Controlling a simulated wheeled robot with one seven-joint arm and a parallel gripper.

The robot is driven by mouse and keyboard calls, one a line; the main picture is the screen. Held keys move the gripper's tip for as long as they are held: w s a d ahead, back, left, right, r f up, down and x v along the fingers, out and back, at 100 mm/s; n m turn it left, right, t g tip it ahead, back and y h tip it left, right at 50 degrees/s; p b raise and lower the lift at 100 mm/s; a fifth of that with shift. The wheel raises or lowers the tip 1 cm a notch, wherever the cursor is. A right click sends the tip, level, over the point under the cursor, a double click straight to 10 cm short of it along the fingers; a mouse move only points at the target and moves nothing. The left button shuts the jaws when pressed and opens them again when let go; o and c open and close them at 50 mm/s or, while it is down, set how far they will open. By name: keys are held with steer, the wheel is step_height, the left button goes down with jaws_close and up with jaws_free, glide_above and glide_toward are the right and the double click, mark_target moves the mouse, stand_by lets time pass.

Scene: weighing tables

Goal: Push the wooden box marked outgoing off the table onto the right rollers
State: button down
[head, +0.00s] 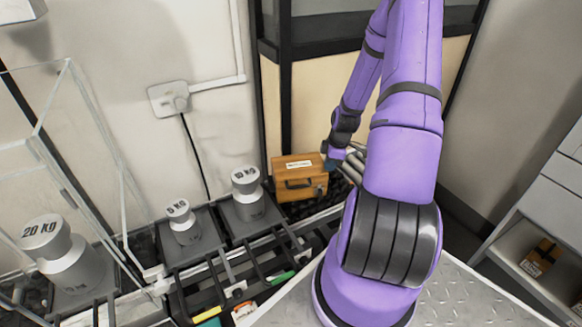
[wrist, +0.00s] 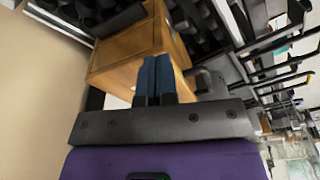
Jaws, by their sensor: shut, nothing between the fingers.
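The wooden box (head: 302,186) stands upright beside the wall panel, with a white label on top and a dark handle on its front. The label is too small to read. My gripper (head: 329,164) is at the box's right side, with its fingers shut and empty. In the wrist view the blue fingers of my gripper (wrist: 156,62) overlap the box (wrist: 120,52); I cannot tell whether they touch it. Dark rollers (wrist: 202,22) lie beyond the box in the wrist view. In the head view my arm hides much of the area right of the box.
Grey weights stand left of the box: a small one (head: 182,222), a middle one (head: 248,194) and a large 20 KG one (head: 68,258). A glass case (head: 92,110) is at the left. Another orange-brown box (head: 541,257) lies on a shelf at the lower right.

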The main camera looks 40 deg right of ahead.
mark_target(312, 172)
steer(key=w+a, duration=0.5)
steer(key=w+a+f, duration=0.1)
steer(key=w+a, duration=0.2)
steer(key=shift+w, duration=0.2)
steer(key=shift+s+f, duration=0.1)
steer(key=shift+f, duration=0.2)
steer(key=shift+a, duration=0.1)
steer(key=shift+s+d+f, duration=0.1)
steer(key=shift+s+d, duration=0.85)
steer(key=shift+s, duration=0.2)
steer(key=shift+s+d, duration=0.95)
steer(key=shift+s, duration=0.15)
steer(key=shift+w+d+r, duration=0.15)
steer(key=shift+r, duration=0.5)
steer(key=shift+w, duration=0.1)
steer(key=shift+r, duration=0.1)
